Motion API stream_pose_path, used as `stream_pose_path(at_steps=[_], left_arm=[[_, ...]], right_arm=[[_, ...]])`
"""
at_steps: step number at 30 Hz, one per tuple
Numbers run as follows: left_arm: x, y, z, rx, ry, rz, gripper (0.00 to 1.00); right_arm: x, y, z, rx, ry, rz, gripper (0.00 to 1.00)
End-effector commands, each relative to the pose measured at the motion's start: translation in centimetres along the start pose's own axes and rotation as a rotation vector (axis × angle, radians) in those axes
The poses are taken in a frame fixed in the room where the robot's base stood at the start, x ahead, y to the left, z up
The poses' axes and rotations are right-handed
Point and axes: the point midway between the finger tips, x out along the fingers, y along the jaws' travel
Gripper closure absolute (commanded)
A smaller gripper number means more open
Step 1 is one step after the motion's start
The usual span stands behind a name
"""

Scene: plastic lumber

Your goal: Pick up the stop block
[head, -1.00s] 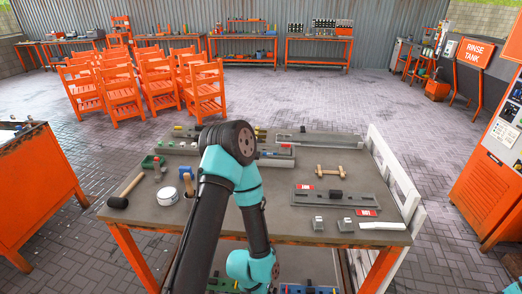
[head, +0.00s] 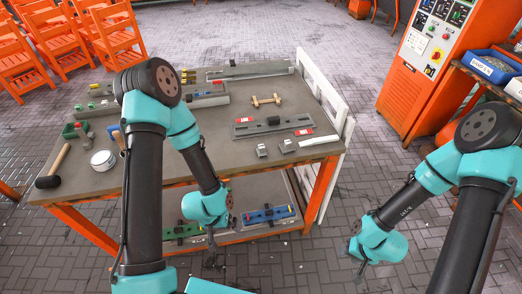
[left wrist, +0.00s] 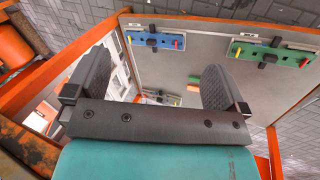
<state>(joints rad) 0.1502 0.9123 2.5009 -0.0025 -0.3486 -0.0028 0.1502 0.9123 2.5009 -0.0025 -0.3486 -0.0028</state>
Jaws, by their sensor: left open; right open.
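Two small grey blocks stand near the front right of the table top in the head view, a left one (head: 262,150) and a right one (head: 287,146). A small dark block (head: 273,120) sits on a grey rail behind them. I cannot tell for certain which is the stop block. My left gripper (head: 211,258) hangs in front of the table, below its top. In the left wrist view its jaws (left wrist: 155,92) are open and empty. My right gripper (head: 360,270) is open to the right of the table, low over the floor, apart from everything.
The work table (head: 200,165) carries a mallet (head: 53,168), a white tin (head: 103,160) and several fixtures. A white panel (head: 325,95) stands along its right edge. The lower shelf holds a blue fixture (head: 268,214). An orange cabinet (head: 425,75) stands at right.

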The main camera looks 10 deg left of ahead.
Motion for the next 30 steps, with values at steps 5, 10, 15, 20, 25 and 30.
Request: stream_pose_path(at_steps=[5, 10, 15, 20, 25, 30], left_arm=[[0.0, 0.0, 0.0, 0.000, 0.000, 0.000, 0.00], [0.0, 0.0, 0.0, 0.000, 0.000, 0.000, 0.15], [0.0, 0.0, 0.0, 0.000, 0.000, 0.000, 0.32], [0.0, 0.0, 0.0, 0.000, 0.000, 0.000, 0.38], [0.0, 0.1, -0.2, 0.004, 0.000, 0.000, 0.38], [-0.1, 1.9, -2.4, 0.053, 0.000, 0.001, 0.38]], right_arm=[[0.0, 0.0, 0.0, 0.000, 0.000, 0.000, 0.56], [0.0, 0.0, 0.0, 0.000, 0.000, 0.000, 0.56], [0.0, 0.0, 0.0, 0.000, 0.000, 0.000, 0.56], [0.0, 0.0, 0.0, 0.000, 0.000, 0.000, 0.56], [0.0, 0.0, 0.0, 0.000, 0.000, 0.000, 0.56], [0.0, 0.0, 0.0, 0.000, 0.000, 0.000, 0.56]])
